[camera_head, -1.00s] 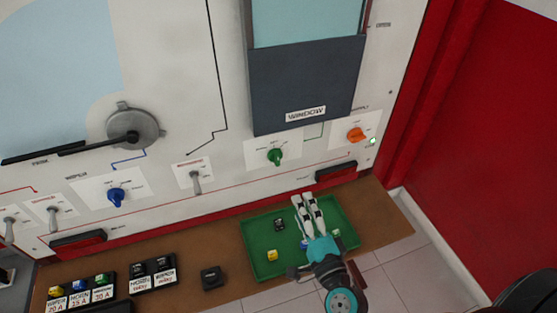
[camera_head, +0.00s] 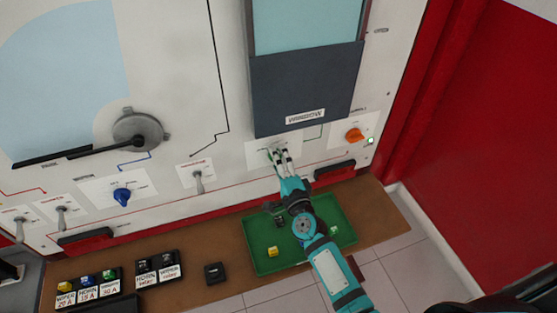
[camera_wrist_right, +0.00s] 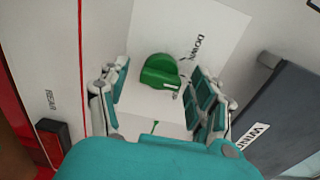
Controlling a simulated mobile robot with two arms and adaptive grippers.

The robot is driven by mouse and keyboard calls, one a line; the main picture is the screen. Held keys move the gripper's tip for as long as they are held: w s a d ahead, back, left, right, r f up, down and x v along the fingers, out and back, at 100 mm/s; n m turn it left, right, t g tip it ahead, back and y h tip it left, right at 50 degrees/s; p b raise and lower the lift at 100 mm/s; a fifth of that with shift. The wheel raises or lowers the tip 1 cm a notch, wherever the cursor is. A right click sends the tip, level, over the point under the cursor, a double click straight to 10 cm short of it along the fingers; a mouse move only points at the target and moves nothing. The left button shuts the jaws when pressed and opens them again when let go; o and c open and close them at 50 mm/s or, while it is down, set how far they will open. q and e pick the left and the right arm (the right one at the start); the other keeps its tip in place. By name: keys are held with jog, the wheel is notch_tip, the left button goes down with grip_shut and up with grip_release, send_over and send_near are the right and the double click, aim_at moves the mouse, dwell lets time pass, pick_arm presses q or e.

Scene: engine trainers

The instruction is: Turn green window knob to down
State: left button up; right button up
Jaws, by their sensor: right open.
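The green window knob (camera_wrist_right: 160,72) sits on a white plate marked DOWN (camera_wrist_right: 198,45) in the right wrist view. In the head view the knob (camera_head: 270,154) is partly hidden by my right gripper (camera_head: 278,157). That gripper is open, with its fingers pointing at the knob. In the right wrist view the two fingers (camera_wrist_right: 160,95) stand on either side of the knob, with gaps between them and it. Whether the fingertips reach past the knob's face is hard to tell. My left gripper is not seen.
The dark window panel (camera_head: 305,85) is just above the knob. An orange knob (camera_head: 354,135) is to the right, and a toggle switch (camera_head: 198,182) to the left. Below, a green tray (camera_head: 262,235) with small blocks lies on the brown ledge (camera_head: 390,215).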

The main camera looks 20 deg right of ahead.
jog(key=c, duration=1.2)
